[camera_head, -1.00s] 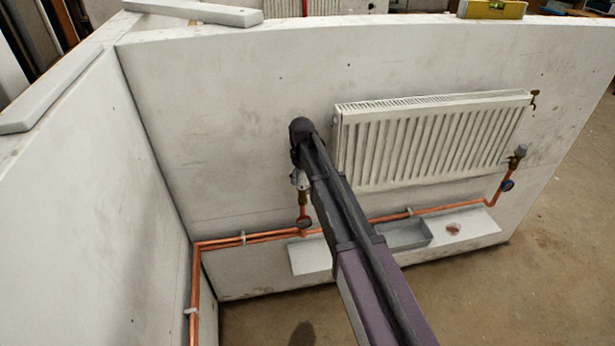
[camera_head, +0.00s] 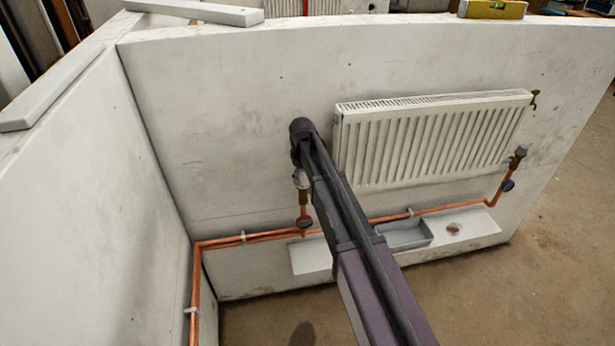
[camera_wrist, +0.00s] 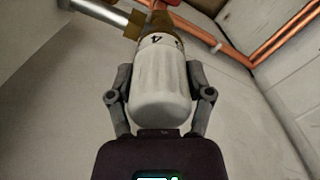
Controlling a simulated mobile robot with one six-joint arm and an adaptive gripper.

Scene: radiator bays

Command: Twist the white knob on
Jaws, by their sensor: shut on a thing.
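The white knob (camera_wrist: 160,85) fills the middle of the wrist view, ribbed, with a dark "4" near its brass end. My gripper (camera_wrist: 160,97) has one finger on each side of the knob and is shut on it. In the head view a small pale part of the knob (camera_head: 302,181) shows at the left end of the radiator (camera_head: 430,140), mostly hidden by my arm. The knob sits on a brass valve above a copper pipe. My gripper's fingers are hidden behind my arm in the head view.
Copper pipes (camera_head: 345,222) run low along the white wall and down its left corner. A grey tray (camera_head: 404,236) sits on a white ledge below the radiator. A second valve (camera_head: 516,160) is at the radiator's right end. Bare floor lies at the right.

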